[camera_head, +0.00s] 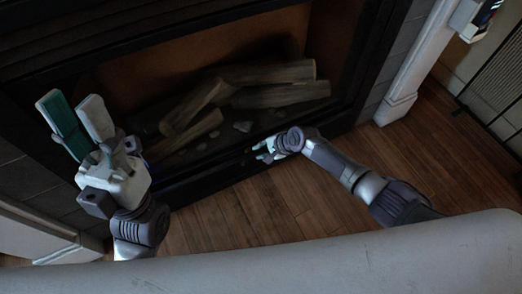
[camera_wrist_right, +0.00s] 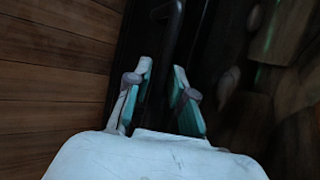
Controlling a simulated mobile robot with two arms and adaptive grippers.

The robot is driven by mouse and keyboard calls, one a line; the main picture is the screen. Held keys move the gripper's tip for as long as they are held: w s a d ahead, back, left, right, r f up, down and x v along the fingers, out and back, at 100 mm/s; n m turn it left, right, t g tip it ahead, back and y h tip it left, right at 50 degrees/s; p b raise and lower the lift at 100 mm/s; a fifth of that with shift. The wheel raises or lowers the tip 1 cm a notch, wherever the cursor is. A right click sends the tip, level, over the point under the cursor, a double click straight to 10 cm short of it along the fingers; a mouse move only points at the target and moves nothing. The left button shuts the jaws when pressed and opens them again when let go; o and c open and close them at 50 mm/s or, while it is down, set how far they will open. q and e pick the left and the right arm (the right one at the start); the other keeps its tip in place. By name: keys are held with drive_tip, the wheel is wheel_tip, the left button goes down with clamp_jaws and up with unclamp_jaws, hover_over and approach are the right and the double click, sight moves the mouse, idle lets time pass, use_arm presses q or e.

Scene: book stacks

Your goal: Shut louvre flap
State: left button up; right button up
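A dark panel (camera_head: 205,179) runs along the bottom front of the fireplace and looks like the louvre flap. In the dim light I cannot tell its slats or how far it stands open. My right gripper (camera_head: 262,151) is low at the panel's right part. In the right wrist view the right gripper (camera_wrist_right: 166,82) is open, with a gap between its fingers and a dark bar-like handle (camera_wrist_right: 174,35) just ahead of them. I cannot tell whether they touch it. My left gripper (camera_head: 71,103) is raised, open and empty in front of the fireplace's left side.
Several logs (camera_head: 265,97) lie inside the dark fireplace. Wooden floor (camera_head: 300,195) is clear in front of it. A white pillar (camera_head: 415,65) stands to the right, with a dark grille (camera_head: 493,90) beyond it.

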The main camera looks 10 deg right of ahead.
drive_tip(key=shift+o, duration=0.6)
drive_tip(key=shift+r, duration=0.1)
drive_tip(key=v, duration=1.2)
